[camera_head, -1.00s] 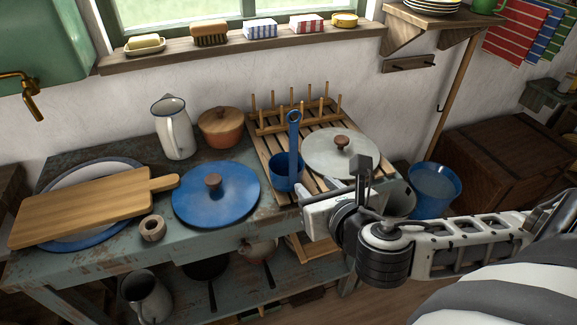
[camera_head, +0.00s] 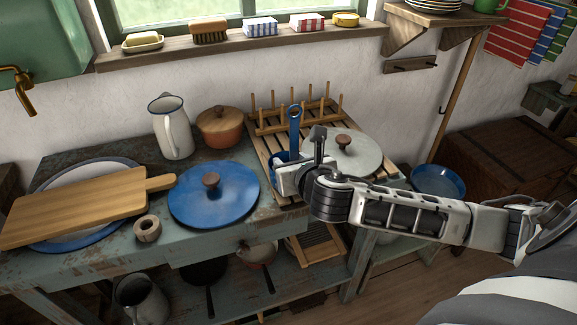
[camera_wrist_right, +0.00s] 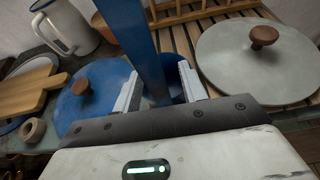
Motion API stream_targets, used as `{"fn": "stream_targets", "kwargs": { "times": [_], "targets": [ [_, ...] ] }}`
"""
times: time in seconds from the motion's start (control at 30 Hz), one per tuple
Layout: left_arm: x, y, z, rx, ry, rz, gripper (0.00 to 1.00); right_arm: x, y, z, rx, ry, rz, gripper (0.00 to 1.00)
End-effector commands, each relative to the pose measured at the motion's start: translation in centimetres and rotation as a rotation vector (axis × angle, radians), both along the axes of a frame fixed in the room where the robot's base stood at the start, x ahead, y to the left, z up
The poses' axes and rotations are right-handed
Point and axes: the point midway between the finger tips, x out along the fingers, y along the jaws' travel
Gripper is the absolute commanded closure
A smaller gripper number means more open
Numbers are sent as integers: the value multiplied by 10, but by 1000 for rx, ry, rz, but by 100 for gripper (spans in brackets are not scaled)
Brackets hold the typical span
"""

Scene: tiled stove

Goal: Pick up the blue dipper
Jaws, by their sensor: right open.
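The blue dipper (camera_head: 294,122) stands in the wooden dish rack, its long handle upright with a hooked top and its cup low. My right gripper (camera_head: 284,176) is at the dipper, in front of its cup, and hides most of the cup in the head view. In the right wrist view, the dipper's handle (camera_wrist_right: 133,40) passes between the two open fingers of my right gripper (camera_wrist_right: 160,88). I cannot tell whether either finger touches it. The cup shows partly behind the fingers. My left gripper is out of view.
A grey lid (camera_head: 352,160) lies on the rack (camera_head: 262,142) just right of the dipper. A blue lid (camera_head: 213,205) lies to its left. An orange pot (camera_head: 220,135) and white jug (camera_head: 172,135) stand behind. A cutting board (camera_head: 75,207) is at the left.

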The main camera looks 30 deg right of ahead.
Motion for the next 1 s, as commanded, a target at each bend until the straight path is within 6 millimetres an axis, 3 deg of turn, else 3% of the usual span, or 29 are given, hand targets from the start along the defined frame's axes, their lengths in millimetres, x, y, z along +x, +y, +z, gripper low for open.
{"fn": "stream_targets", "kwargs": {
  "times": [0.3, 0.47, 0.77, 1.0],
  "targets": [
    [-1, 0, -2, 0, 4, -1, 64, 7, -1, -3, -1, 0, 1, 58],
    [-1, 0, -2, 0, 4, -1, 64, 7, -2, -3, -1, 0, 0, 100],
    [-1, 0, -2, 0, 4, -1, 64, 7, -2, -3, -1, -1, 0, 100],
    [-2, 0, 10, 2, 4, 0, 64, 7, -2, 8, -1, -1, 0, 100]
  ]
}}
